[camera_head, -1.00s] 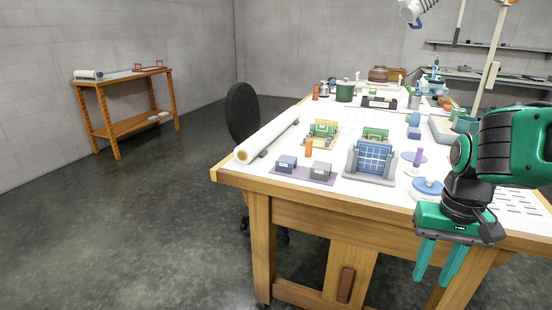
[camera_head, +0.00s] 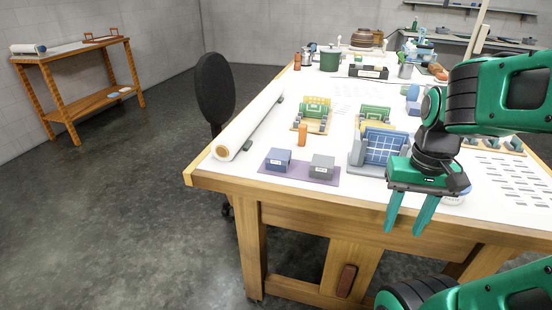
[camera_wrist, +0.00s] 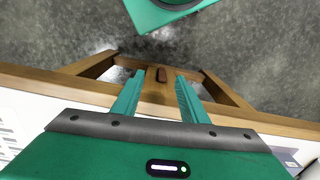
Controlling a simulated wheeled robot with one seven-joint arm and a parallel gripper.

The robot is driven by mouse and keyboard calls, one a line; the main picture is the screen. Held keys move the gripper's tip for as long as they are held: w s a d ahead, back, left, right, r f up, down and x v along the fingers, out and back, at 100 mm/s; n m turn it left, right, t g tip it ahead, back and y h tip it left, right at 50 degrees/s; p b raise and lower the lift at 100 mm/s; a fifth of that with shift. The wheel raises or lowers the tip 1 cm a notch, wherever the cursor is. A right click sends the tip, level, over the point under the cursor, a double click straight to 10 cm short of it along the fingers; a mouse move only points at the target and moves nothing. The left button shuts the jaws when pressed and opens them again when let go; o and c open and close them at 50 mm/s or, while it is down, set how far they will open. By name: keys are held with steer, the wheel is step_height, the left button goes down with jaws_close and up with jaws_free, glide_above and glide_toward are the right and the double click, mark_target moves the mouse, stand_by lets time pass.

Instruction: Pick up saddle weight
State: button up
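I cannot tell for sure which object is the saddle weight. Two small labelled blocks, one blue (camera_head: 278,160) and one grey (camera_head: 321,167), sit apart on a purple mat (camera_head: 300,174) near the table's front edge. My gripper (camera_head: 405,227) hangs pointing down in front of the table edge, to the right of the blocks. Its fingers are apart with nothing between them. In the wrist view my gripper (camera_wrist: 158,86) is also open and empty, over the table's wooden front and the floor.
A grey stand with a blue gridded panel (camera_head: 385,148) stands right of the blocks, close behind my gripper. An orange cylinder (camera_head: 303,134) and a long white roll (camera_head: 245,126) lie behind and left of them. The wooden table edge (camera_head: 290,193) lies in front.

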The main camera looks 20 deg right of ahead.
mark_target(279, 154)
steer(key=o, duration=0.6)
steer(key=shift+s+r+m, duration=0.1)
steer(key=shift+r+m, duration=0.2)
steer(key=shift+r, duration=0.3)
steer(key=w+a+r+m, duration=0.1)
steer(key=w+m, duration=0.1)
steer(key=w, duration=0.2)
steer(key=w+a+r+m+t, duration=0.1)
steer(key=w+r+m, duration=0.1)
steer(key=w, duration=0.3)
steer(key=w+a+r+m, duration=0.2)
steer(key=w+m, duration=0.1)
steer(key=w, duration=0.1)
steer(key=shift+w+m+t+y, duration=0.3)
steer(key=w+a+r+m+t+y, duration=0.1)
steer(key=w+a+r+m+y, duration=0.15)
steer(key=w+a+m, duration=0.35)
steer(key=w+a+r+m+y, duration=0.1)
steer(key=w+a+r+m, duration=0.3)
steer(key=w, duration=0.4)
steer(key=shift+m+h, duration=0.25)
steer(key=shift+m, duration=0.05)
steer(key=shift+x, duration=5.7)
